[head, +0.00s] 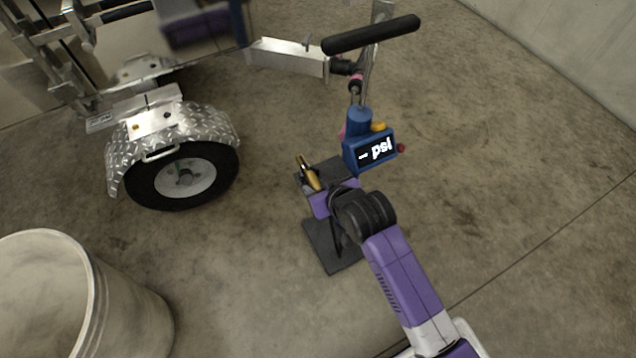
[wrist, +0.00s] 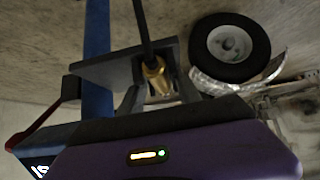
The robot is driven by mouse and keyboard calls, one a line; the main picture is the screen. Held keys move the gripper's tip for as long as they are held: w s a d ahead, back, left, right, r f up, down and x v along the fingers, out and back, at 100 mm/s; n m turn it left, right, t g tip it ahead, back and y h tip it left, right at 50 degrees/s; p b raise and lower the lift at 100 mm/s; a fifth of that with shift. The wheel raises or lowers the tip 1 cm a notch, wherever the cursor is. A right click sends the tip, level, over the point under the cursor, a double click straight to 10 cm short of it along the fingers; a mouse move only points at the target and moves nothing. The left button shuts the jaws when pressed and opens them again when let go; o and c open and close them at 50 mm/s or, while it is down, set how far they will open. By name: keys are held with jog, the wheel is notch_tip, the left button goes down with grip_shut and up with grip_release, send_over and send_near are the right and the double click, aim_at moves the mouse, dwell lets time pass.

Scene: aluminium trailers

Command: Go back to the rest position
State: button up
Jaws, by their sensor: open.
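My gripper (head: 317,192) is at the brass air chuck (head: 309,174) beside the blue pump (head: 369,146) with its "psi" display. In the wrist view the chuck (wrist: 155,74) sits on the end of a black hose, at a dark holder plate (wrist: 105,66). My gripper's dark fingers (wrist: 154,84) stand open, one on each side of the chuck. The picture does not show clearly whether either finger touches it. The wrist hides part of the pump's stand.
The trailer wheel (head: 183,176) under its diamond-plate fender (head: 222,127) is to the left. A pale barrel (head: 130,310) stands at the lower left. The pump's black handle (head: 372,35) rises above it. Open concrete floor lies to the right.

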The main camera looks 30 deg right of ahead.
jog(key=p+v, duration=0.2)
jog(key=v, duration=0.5)
jog(key=shift+r, duration=0.1)
notch_tip(320, 180, up, 10)
jog(key=s+t, duration=0.2)
jog(key=t, duration=0.4)
jog(key=f+p+v, duration=0.1)
jog(key=v, duration=2.7)
notch_tip(320, 180, up, 21)
jog(key=p, duration=2.1)
